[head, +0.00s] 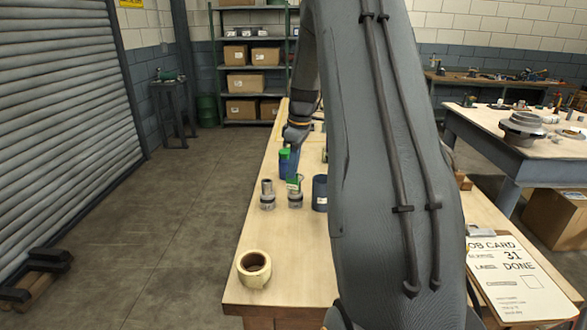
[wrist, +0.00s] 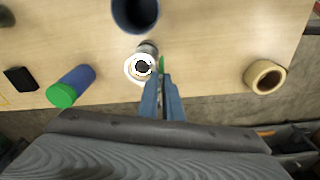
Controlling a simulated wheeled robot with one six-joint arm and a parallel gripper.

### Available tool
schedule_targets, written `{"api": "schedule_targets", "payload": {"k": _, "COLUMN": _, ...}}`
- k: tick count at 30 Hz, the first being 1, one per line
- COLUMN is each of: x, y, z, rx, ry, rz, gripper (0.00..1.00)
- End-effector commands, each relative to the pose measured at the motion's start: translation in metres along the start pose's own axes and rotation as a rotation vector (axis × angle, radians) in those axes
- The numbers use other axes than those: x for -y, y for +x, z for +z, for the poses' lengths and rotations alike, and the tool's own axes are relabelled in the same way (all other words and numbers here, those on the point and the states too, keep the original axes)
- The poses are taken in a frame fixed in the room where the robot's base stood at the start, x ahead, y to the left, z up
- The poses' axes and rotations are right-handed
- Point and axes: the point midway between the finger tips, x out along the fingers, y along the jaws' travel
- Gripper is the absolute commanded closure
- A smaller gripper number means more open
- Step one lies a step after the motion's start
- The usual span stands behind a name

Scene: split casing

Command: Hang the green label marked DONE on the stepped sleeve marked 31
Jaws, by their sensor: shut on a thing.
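My gripper (wrist: 163,78) is shut on the green label (wrist: 162,62), which shows as a thin green edge in the wrist view. In the head view the green label (head: 293,181) is at the top of a grey metal stepped sleeve (head: 295,199). In the wrist view this sleeve (wrist: 146,49) is seen from above, with the label close beside its bright ring-shaped top; I cannot tell whether they touch. A second stepped sleeve (head: 267,197) stands to the left in the head view. No numbers on the sleeves or word on the label are readable.
A dark blue cup (head: 320,194) stands just right of the sleeves. A tape roll (head: 254,269) is near the bench's front edge. A job card (head: 515,283) reads 31 and DONE. My arm hides the bench's right part.

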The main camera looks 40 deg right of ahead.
Motion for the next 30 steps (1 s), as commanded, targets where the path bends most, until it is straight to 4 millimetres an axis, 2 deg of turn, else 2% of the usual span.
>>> {"api": "schedule_targets", "payload": {"k": 30, "x": 0.0, "y": 0.026, "z": 0.003, "rx": 0.0, "ry": 0.0, "rz": 0.0, "gripper": 1.0}}
